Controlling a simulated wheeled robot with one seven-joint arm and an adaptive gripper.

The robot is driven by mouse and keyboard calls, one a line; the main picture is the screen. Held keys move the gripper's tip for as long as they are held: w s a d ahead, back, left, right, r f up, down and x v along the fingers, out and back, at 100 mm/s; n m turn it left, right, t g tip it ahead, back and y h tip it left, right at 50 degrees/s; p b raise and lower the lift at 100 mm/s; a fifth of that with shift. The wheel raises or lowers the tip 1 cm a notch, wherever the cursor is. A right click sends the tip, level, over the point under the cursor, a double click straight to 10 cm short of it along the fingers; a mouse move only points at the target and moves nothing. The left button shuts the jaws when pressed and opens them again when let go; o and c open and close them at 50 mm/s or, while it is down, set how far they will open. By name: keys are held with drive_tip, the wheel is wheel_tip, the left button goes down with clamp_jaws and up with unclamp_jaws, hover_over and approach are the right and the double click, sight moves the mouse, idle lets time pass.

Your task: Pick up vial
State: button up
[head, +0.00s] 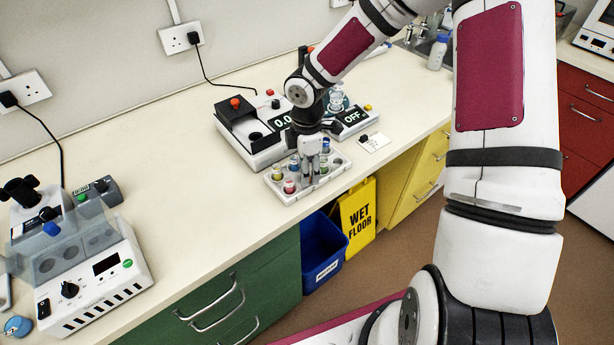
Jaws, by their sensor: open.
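A white rack (300,196) stands near the front edge of the bench and holds several small vials. A red-capped vial (289,187) is at its front left. A blue-capped vial (326,146) is toward the back right. My gripper (311,178) points down over the middle of the rack, open, with its fingers among the vials. The fingers hide part of the rack. I cannot tell whether a vial stands between them.
Behind the rack is a black-and-white device (246,139) with a red knob, and a second device reading OFF (352,117). A white card (374,142) lies right of the rack. A larger white machine (95,285) is at left. The bench between is clear.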

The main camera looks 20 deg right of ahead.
drive_tip(key=shift+f, duration=0.1)
drive_tip(key=c, duration=1)
drive_tip(key=shift+c, duration=0.2)
